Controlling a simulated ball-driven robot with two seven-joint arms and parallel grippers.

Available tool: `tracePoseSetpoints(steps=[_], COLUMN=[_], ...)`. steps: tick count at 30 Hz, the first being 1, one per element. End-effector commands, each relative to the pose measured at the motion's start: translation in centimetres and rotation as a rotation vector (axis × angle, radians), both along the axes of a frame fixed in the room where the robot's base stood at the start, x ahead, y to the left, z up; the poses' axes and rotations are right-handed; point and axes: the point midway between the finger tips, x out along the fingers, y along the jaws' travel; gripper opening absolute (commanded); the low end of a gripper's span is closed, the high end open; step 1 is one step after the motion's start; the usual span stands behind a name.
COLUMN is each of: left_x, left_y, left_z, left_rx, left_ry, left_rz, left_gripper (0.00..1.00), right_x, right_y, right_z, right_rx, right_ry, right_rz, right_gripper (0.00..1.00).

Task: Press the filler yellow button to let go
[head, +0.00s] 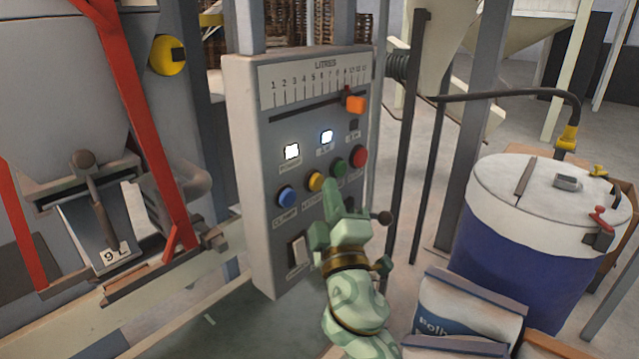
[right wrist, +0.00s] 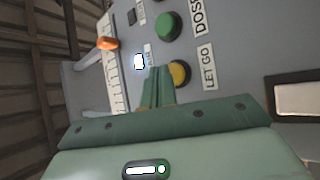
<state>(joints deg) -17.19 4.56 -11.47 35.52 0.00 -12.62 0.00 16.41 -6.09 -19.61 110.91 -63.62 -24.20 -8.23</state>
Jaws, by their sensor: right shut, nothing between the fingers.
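The grey control panel (head: 245,130) stands upright in front of me. Its yellow button (head: 316,182) sits between a blue button (head: 287,196) and a green button (head: 338,168). My right gripper (head: 329,187) is shut and empty, its fingertips just at the yellow button's lower right. In the right wrist view the yellow button (right wrist: 180,72) is beside the label LET GO (right wrist: 208,68). The shut fingertips (right wrist: 159,76) partly overlap the button's edge there. I cannot tell whether they touch it. My left gripper is out of view.
A red button (head: 359,157) and two lit indicators (head: 291,152) are on the panel. An orange slider knob (head: 355,103) sits on the litres scale. A blue drum (head: 520,240) with a white lid and a sack (head: 465,315) stand at right. A hopper (head: 65,100) is at left.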

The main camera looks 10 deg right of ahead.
Motion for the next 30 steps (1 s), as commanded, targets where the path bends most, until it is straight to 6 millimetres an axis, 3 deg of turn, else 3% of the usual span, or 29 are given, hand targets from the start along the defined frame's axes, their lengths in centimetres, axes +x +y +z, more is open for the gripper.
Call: tracePoseSetpoints(steps=[30], left_x=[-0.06], left_y=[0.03], left_z=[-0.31], left_rx=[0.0], left_ry=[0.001], left_rz=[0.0], left_gripper=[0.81], right_x=[0.59], right_y=[0.45], right_z=[0.03], right_rx=[0.0], right_ry=[0.0], right_rz=[0.0], right_gripper=[0.0])
